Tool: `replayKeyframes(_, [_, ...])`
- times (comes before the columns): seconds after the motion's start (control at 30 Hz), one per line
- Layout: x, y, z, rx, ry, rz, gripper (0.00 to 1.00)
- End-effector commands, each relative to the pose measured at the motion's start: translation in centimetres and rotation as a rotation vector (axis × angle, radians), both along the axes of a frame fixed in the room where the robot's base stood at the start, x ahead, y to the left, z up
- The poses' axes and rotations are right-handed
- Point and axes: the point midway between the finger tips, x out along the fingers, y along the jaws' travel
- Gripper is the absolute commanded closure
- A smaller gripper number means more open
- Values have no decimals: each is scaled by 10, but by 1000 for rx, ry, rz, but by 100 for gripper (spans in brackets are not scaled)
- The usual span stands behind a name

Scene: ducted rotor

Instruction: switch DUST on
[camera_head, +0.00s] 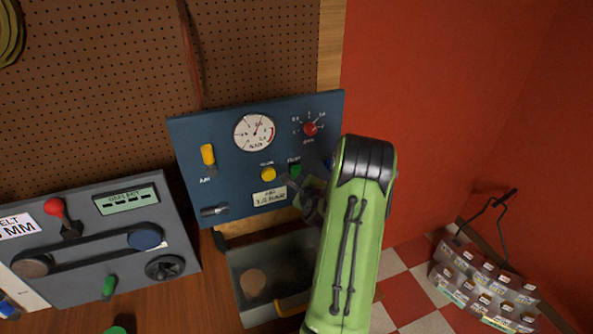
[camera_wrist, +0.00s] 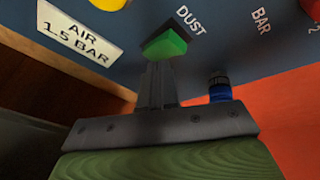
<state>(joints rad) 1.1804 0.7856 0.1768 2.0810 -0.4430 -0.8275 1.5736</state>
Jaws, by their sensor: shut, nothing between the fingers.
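The green DUST switch (camera_wrist: 165,44) sits on the blue panel under its DUST label in the wrist view. In the head view the green switch (camera_head: 295,170) shows just left of my arm. My gripper (camera_wrist: 160,72) is shut and empty, its fingertips right at the lower edge of the green switch. I cannot tell whether they touch it. In the head view my gripper (camera_head: 309,192) is partly hidden by my green arm. The blue panel (camera_head: 225,135) also carries a gauge, a red knob and yellow controls.
A blue fitting (camera_wrist: 219,88) is right of my fingers. The AIR 1.5 BAR label (camera_wrist: 80,33) is to the left. A belt panel (camera_head: 100,245) stands left; a rack of boxes (camera_head: 485,285) is at the right.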

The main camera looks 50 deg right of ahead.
Motion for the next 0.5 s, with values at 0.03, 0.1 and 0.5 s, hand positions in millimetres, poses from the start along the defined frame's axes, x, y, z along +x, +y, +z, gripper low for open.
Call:
replayKeyframes(0.03, [0, 0, 0, 0, 0, 0, 100])
replayKeyframes(0.1, [0, 0, 0, 0, 0, 0, 100])
replayKeyframes(0.5, [7, -4, 5, -1, 0, 0, 100])
